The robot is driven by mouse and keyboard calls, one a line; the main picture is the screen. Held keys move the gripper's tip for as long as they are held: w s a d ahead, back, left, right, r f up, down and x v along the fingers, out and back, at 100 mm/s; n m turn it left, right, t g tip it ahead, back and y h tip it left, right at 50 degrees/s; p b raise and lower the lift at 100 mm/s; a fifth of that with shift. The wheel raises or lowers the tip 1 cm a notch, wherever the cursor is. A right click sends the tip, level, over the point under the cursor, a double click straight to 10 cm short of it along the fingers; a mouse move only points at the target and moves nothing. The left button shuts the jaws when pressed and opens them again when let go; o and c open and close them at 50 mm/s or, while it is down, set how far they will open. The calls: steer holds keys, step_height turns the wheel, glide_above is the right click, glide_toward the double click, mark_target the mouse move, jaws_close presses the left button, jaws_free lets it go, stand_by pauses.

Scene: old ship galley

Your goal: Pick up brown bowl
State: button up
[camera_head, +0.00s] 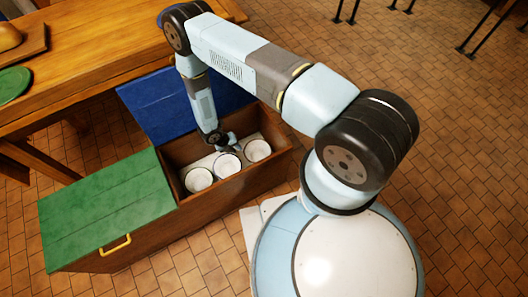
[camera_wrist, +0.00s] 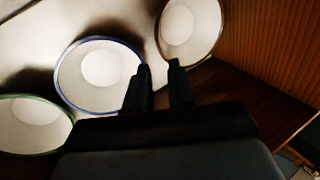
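The brown bowl, white inside with a brown rim (camera_wrist: 190,28), is at the top right of the wrist view. My gripper (camera_wrist: 159,68) is open, with a visible gap between its two dark fingers. The right fingertip overlaps the bowl's lower rim in the picture; I cannot tell whether they touch. In the head view my gripper (camera_head: 228,142) reaches down into the open wooden chest (camera_head: 243,187), above the row of bowls. The right-hand bowl (camera_head: 259,150) there seems to be the brown one, but rim colours are unclear.
A blue-rimmed bowl (camera_wrist: 97,72) and a green-rimmed bowl (camera_wrist: 30,125) stand beside it. A chest wall (camera_wrist: 270,45) is close on the right. The chest has a raised blue lid (camera_head: 165,105) and a shut green lid (camera_head: 105,208). A wooden table (camera_head: 95,70) stands behind.

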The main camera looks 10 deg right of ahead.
glide_above(248, 155)
steer(key=a, duration=0.2)
steer(key=f, duration=0.6)
steer(key=shift+s+a+f, duration=0.2)
steer(key=shift+s+f, duration=0.1)
steer(key=shift+x, duration=3.3)
steer(key=shift+w+a, duration=0.2)
jaws_close()
